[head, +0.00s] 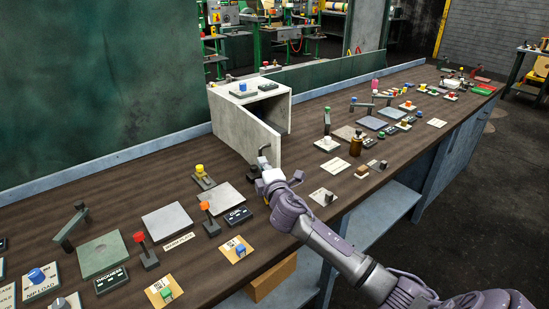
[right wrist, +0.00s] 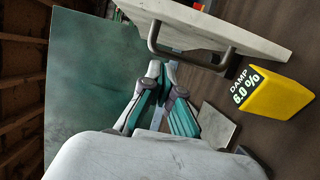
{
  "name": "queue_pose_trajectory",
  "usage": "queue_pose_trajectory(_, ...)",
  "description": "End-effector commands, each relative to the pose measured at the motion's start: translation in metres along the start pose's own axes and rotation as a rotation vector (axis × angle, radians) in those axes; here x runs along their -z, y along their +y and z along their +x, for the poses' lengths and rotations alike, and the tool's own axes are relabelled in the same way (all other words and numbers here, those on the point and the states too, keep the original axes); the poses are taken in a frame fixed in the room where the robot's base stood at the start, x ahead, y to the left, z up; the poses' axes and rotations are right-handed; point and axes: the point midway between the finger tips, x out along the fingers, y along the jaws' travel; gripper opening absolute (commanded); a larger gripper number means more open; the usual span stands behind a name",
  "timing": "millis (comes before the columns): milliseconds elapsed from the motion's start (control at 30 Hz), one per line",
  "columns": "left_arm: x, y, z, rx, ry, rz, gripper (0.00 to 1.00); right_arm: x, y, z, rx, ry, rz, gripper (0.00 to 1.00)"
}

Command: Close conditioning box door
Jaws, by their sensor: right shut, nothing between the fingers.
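The conditioning box (head: 270,92) is a pale grey-white cabinet on the bench, left of the middle in the head view. Its door (head: 238,124) stands open, swung out toward me, with a dark gap into the box at its right. In the right wrist view the door (right wrist: 225,27) is a pale slab at the top, with a dark metal bar handle (right wrist: 190,60) on its face. My right gripper (head: 264,172) is shut and empty by the door's lower free edge. In the right wrist view its fingertips (right wrist: 162,70) are close to the handle; I cannot tell whether they touch. My left gripper is not in view.
A yellow block reading "DAMP 6.0%" (right wrist: 275,93) shows near the handle. A green panel (head: 90,80) rises behind.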

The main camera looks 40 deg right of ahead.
Motion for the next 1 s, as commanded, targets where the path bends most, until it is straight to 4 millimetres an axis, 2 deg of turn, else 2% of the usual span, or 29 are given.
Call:
queue_pose_trajectory(33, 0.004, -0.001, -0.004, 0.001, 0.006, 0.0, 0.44, -0.005, 0.002, 0.007, 0.0, -0.002, -0.002, 0.0)
queue_pose_trajectory(100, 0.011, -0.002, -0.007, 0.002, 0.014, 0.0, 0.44, -0.018, 0.002, 0.008, 0.001, -0.002, -0.004, 0.0)
queue_pose_trajectory(300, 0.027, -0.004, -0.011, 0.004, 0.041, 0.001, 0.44, -0.036, 0.0, 0.012, 0.001, 0.0, -0.001, 0.0)
queue_pose_trajectory(767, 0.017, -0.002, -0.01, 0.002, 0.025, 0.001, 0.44, -0.04, -0.001, 0.013, 0.0, 0.002, 0.0, 0.0)
queue_pose_trajectory(867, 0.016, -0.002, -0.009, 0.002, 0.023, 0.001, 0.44, -0.046, -0.001, 0.012, 0.0, 0.009, -0.002, 0.0)
queue_pose_trajectory(1000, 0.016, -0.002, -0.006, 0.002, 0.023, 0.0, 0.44, -0.064, -0.002, 0.011, 0.001, 0.037, -0.004, 0.0)
